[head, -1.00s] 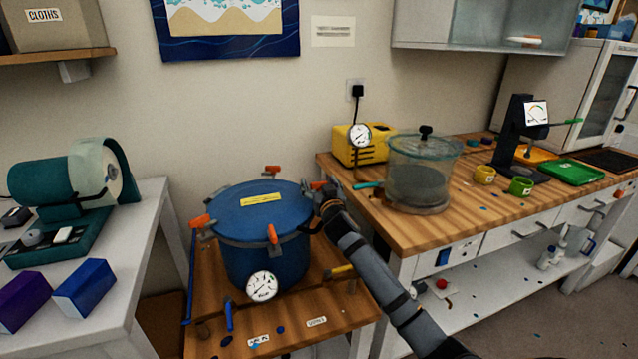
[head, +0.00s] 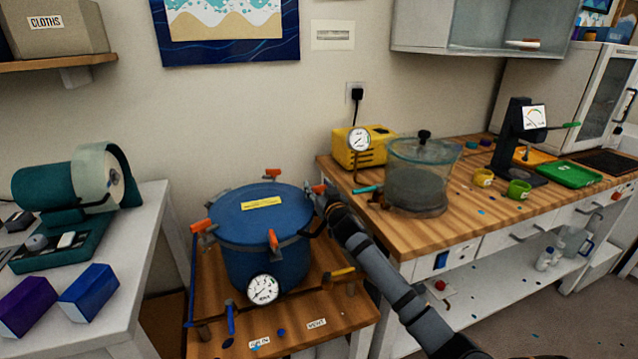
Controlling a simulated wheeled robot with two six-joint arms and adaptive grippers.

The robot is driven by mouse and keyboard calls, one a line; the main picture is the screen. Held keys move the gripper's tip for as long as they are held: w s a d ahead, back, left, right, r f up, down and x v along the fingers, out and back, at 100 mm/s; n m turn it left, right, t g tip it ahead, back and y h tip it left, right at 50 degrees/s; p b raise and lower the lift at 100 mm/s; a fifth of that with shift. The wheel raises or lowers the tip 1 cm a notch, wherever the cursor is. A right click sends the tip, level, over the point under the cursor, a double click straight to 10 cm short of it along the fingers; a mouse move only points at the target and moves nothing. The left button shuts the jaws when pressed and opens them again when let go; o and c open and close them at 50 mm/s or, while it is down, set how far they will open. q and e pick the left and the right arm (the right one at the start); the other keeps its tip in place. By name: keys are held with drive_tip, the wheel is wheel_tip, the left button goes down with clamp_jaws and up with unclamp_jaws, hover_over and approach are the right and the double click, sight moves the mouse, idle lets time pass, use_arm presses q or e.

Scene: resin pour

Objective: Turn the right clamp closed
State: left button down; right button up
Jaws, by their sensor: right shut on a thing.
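A blue pressure pot (head: 258,250) with a blue lid stands on a small wooden stand. Orange-handled clamps sit around its rim: one at the back (head: 272,173), one at the left (head: 203,226), one at the front (head: 273,239). The right clamp (head: 318,189) shows only its orange end. My right gripper (head: 321,195) is at that clamp, shut on it, and its dark fingers and arm hide most of it. My left gripper is not in view.
A pressure gauge (head: 263,289) is on the pot's front. A yellow pump (head: 358,146) and a clear lidded chamber (head: 417,180) stand on the right bench, close to my right arm. A white table (head: 138,237) is at the left.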

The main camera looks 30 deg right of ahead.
drive_tip(key=shift+r+y, duration=0.1)
drive_tip(key=shift+y, duration=0.2)
drive_tip(key=o, duration=1.2)
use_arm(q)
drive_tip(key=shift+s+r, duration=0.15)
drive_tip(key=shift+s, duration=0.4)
use_arm(e)
drive_tip(key=shift+s, duration=0.1)
drive_tip(key=shift+v, duration=5.95)
